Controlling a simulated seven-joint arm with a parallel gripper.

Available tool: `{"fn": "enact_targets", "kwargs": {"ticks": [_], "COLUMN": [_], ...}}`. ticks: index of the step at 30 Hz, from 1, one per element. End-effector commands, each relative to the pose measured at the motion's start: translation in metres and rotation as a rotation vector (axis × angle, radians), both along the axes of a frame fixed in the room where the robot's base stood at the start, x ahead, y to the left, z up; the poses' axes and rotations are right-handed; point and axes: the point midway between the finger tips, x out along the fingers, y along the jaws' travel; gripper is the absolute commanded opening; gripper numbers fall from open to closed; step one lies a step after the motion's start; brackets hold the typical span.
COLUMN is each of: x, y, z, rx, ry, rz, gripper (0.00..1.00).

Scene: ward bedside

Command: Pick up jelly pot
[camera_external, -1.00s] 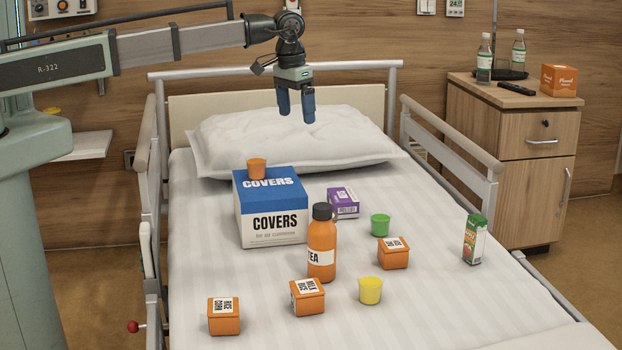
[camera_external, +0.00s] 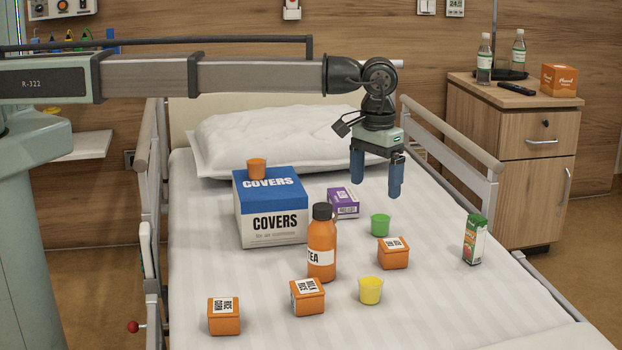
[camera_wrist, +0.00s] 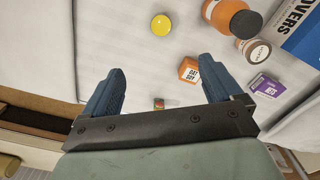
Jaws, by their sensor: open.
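No label that I can read says jelly. The small pots in the external view are a green one (camera_external: 380,224) near the middle, a yellow one (camera_external: 370,290) nearer the front, and an orange one (camera_external: 257,168) on the COVERS box. The yellow pot also shows in the wrist view (camera_wrist: 161,25). My gripper (camera_external: 390,177) is open and empty, fingers pointing down, above the bed beyond the green pot. In the wrist view its fingers (camera_wrist: 163,98) are spread. The green pot does not show there, probably behind a finger.
An orange TEA bottle (camera_external: 321,245) stands mid-bed. Around are the COVERS box (camera_external: 273,224), purple box (camera_external: 343,203), juice carton (camera_external: 475,240) and orange boxes (camera_external: 393,254) (camera_external: 308,297) (camera_external: 224,317). Bed rails flank both sides.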

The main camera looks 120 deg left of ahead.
Motion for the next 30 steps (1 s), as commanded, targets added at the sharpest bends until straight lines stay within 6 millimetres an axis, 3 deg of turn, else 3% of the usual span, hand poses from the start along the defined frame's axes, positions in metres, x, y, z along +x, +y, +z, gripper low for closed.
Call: {"fn": "enact_targets", "kwargs": {"ticks": [3, 9, 22, 30], "x": [-0.001, 0.000, 0.000, 0.000], "y": [0.000, 0.001, 0.001, 0.001], "z": [-0.038, -0.095, -0.138, -0.184], "rx": [-0.001, -0.001, 0.000, -0.001], "ry": [0.002, 0.001, 0.000, 0.001], "rz": [0.000, 0.000, -0.001, -0.001], "gripper": [0.92, 0.92, 0.92, 0.92]}}
